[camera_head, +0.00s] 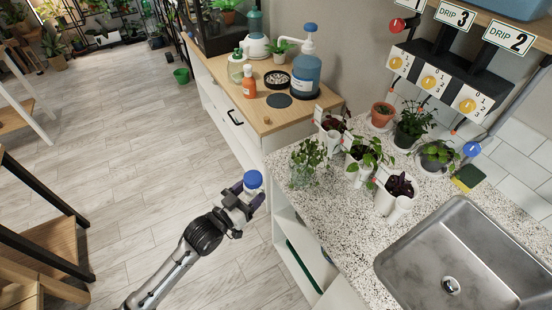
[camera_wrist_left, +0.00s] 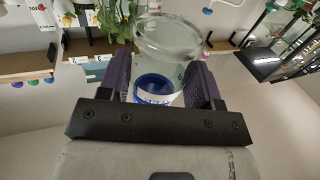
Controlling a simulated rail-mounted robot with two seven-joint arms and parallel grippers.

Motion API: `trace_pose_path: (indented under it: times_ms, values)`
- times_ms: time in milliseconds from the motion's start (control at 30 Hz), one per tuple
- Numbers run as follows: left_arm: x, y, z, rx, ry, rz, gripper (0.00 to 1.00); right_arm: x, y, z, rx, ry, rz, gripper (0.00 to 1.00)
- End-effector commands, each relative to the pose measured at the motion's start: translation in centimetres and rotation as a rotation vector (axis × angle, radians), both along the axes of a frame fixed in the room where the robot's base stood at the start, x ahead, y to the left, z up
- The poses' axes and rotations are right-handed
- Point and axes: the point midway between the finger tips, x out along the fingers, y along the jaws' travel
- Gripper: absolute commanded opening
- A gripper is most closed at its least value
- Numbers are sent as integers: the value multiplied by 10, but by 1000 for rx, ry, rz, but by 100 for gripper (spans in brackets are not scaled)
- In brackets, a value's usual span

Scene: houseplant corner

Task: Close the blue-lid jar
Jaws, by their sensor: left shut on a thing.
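My left gripper (camera_head: 240,202) is shut on the blue-lid jar, out over the floor left of the counter. In the head view only the round blue lid (camera_head: 252,179) shows clearly, at the fingertips; the jar's body is hard to make out there. In the left wrist view the clear glass jar (camera_wrist_left: 168,38) sits between the two purple fingers of the left gripper (camera_wrist_left: 160,80). A blue ring-shaped part (camera_wrist_left: 153,82) and a white band with blue marks show between the fingers. I cannot tell whether the lid is fully seated. My right gripper is in neither view.
A speckled counter (camera_head: 335,235) with potted plants and a steel sink (camera_head: 465,260) lies to the right. A wooden cabinet top (camera_head: 255,105) holds a blue pump bottle (camera_head: 306,76) and smaller bottles. A wooden stand (camera_head: 50,240) is at left. Floor between is clear.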

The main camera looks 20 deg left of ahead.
Motion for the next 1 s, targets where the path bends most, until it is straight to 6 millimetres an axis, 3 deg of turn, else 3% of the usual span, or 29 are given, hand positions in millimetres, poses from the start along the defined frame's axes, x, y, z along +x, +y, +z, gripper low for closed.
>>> trace_pose_path:
  times_ms: [200,667,767,1000]
  values:
    - [5,22,1,0,2,55,0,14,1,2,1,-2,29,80]
    - [8,23,2,0,1,57,0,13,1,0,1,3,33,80]
    - [21,19,2,-1,0,58,0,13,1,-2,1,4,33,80]
    - [80,4,2,-2,-2,57,0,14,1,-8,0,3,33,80]
